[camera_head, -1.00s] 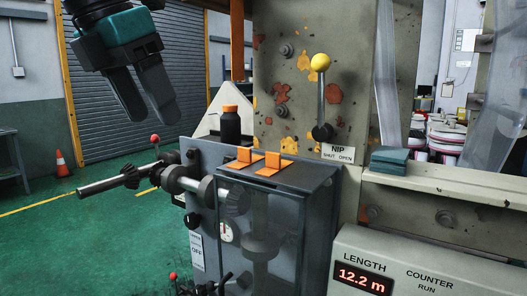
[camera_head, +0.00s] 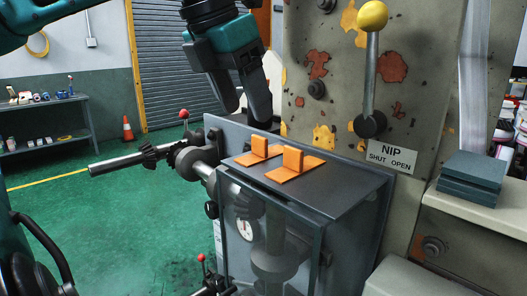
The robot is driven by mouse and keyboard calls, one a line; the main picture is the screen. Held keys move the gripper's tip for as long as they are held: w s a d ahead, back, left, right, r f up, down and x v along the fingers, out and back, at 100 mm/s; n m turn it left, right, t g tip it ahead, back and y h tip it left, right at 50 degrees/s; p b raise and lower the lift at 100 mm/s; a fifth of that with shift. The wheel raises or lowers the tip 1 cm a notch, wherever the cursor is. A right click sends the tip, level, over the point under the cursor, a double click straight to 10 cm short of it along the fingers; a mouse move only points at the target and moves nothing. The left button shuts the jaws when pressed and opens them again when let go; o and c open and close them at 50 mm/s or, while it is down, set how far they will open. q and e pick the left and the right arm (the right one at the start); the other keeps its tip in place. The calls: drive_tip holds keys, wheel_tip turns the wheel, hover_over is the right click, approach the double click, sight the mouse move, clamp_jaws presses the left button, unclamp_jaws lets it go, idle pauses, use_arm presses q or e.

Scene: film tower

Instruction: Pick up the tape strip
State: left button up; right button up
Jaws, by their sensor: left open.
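Two orange tape strips lie on the dark top of the grey machine box, each flat with an upright tab. The left strip (camera_head: 258,150) is farther back, and the right strip (camera_head: 293,165) is nearer to me; they lie side by side. My left gripper (camera_head: 247,116) points down, open and empty, above and just behind the left strip. Its dark fingers look apart from both strips, though the exact gap is hard to judge. My right gripper is not in view.
The yellow-knobbed NIP lever (camera_head: 371,70) stands on the stained panel right of the gripper. A stack of teal pads (camera_head: 472,180) lies on the right ledge. A metal shaft (camera_head: 130,160) sticks out left of the box (camera_head: 330,195). Green floor is open at left.

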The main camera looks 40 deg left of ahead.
sight(257, 143)
use_arm(q)
drive_tip(key=x, duration=0.7)
drive_tip(key=c, duration=1.1)
